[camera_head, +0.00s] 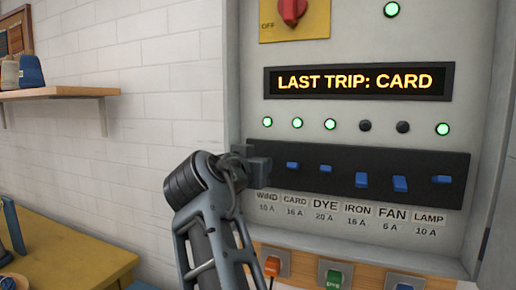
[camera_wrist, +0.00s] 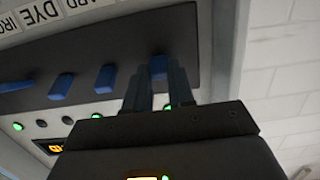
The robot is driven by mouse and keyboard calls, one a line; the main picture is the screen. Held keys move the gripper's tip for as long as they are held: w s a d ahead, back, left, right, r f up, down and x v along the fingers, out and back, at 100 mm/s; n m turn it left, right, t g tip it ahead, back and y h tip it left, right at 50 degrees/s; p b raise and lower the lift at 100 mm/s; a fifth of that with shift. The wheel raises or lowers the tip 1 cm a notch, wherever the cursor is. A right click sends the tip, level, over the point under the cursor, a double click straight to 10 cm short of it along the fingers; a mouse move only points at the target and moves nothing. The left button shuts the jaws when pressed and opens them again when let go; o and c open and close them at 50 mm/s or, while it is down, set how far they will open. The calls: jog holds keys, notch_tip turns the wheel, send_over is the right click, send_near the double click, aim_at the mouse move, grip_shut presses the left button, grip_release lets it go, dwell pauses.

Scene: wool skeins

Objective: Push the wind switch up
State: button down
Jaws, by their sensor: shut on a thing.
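The wind switch is the leftmost on the dark switch strip; its blue lever (camera_wrist: 158,67) shows in the wrist view between the fingertips of my gripper (camera_wrist: 156,84). In the head view my gripper (camera_head: 257,168) is at the strip's left end and hides that lever. My gripper is shut on the wind switch lever. The WIND 10 A label (camera_head: 267,202) is below it, and the lamp (camera_head: 267,122) above it is lit green. Whether the lever is up or down cannot be told.
The card switch (camera_head: 292,165) is close to the right of my gripper. Dye (camera_head: 326,168), iron (camera_head: 361,180), fan (camera_head: 400,184) and lamp (camera_head: 441,179) switches follow. The iron and fan lamps are dark. The display (camera_head: 358,81) reads "LAST TRIP: CARD".

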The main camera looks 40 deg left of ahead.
jog(key=shift+w+r+g+p, duration=0.1)
jog(key=shift+r+g+p, duration=0.4)
jog(key=shift+g+p, duration=0.75)
jog(key=shift+h+p, duration=0.3)
jog(key=shift+p, duration=0.05)
jog(key=c, duration=1)
grip_release()
jog(key=shift+o, duration=0.2)
jog(key=b+v, duration=0.1)
jog(key=v, duration=0.6)
jog(key=shift+s, duration=0.4)
